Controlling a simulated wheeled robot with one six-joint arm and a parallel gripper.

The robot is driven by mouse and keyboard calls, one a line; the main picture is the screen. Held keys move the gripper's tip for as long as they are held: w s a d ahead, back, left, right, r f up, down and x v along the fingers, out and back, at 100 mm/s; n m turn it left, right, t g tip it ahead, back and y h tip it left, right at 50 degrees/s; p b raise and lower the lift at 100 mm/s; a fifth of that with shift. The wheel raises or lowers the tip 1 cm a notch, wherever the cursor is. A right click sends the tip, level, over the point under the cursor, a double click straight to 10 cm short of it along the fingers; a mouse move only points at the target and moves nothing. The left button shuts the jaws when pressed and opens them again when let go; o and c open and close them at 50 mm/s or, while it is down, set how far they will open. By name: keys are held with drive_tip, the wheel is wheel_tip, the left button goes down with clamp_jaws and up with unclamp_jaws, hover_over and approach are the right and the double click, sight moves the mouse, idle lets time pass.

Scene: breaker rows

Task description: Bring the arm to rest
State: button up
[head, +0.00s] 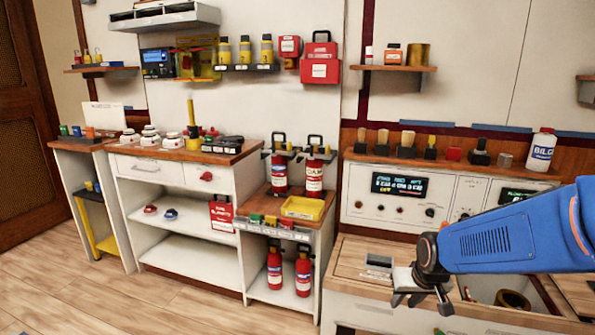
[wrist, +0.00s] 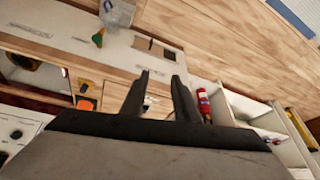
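My arm reaches in from the right in the head view. My gripper (head: 423,303) points down in front of the right-hand cabinet, beside its wooden top. In the wrist view my gripper (wrist: 161,80) shows two dark fingers standing apart with nothing between them. I see no object touching the fingers.
A control panel (head: 350,210) stands behind my gripper, with a row of brushes and a white bottle (head: 541,150) above it. Red extinguishers (head: 279,175) and a yellow tray (head: 303,207) stand to the left. The wooden floor (head: 190,300) is clear at the front left.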

drive_tip(key=s+r, duration=0.5)
drive_tip(key=s, duration=0.5)
drive_tip(key=s+r, duration=0.5)
drive_tip(key=s, duration=0.6)
drive_tip(key=shift+s+d+r, duration=0.15)
drive_tip(key=shift+d+r, duration=0.1)
drive_tip(key=shift+r, duration=0.15)
